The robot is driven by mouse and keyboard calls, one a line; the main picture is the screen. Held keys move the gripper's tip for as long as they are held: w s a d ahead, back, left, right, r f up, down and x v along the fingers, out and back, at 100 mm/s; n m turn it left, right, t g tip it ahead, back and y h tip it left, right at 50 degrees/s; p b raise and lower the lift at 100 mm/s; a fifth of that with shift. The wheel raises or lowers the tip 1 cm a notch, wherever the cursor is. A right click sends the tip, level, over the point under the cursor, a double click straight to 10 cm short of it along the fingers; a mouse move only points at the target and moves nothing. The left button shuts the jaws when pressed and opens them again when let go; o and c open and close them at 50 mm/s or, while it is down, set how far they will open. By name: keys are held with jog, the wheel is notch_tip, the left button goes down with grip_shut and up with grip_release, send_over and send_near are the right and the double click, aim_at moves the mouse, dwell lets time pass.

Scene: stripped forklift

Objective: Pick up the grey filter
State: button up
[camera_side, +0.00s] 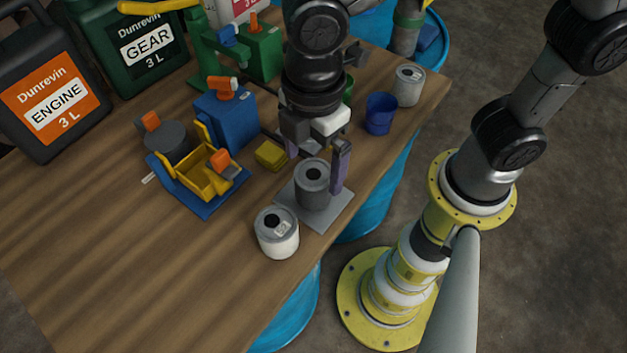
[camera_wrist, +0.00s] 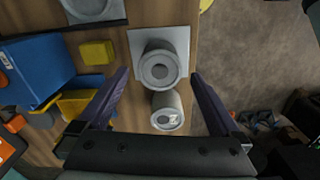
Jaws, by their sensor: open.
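The grey filter (camera_side: 313,197) is a short upright can with a dark hole in its top, standing on a light grey plate (camera_side: 337,213) near the table's edge. It also shows in the wrist view (camera_wrist: 160,67), on its plate. My gripper (camera_side: 315,170) is open above and around it in the side view, with one purple finger on its right and the other partly hidden behind it. In the wrist view my fingers (camera_wrist: 160,74) stand left and right of the filter, with gaps on both sides. I cannot tell their exact height.
A yellow block (camera_side: 270,155), a blue box (camera_side: 225,120) and a blue-and-yellow forklift body (camera_side: 200,182) lie left. A blue cup (camera_side: 381,113) and another pale can (camera_side: 408,88) stand behind. The front left table is clear.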

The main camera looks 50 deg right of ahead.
aim_at(314, 173)
jog(key=shift+f, duration=2.3)
jog(key=c, duration=1.6)
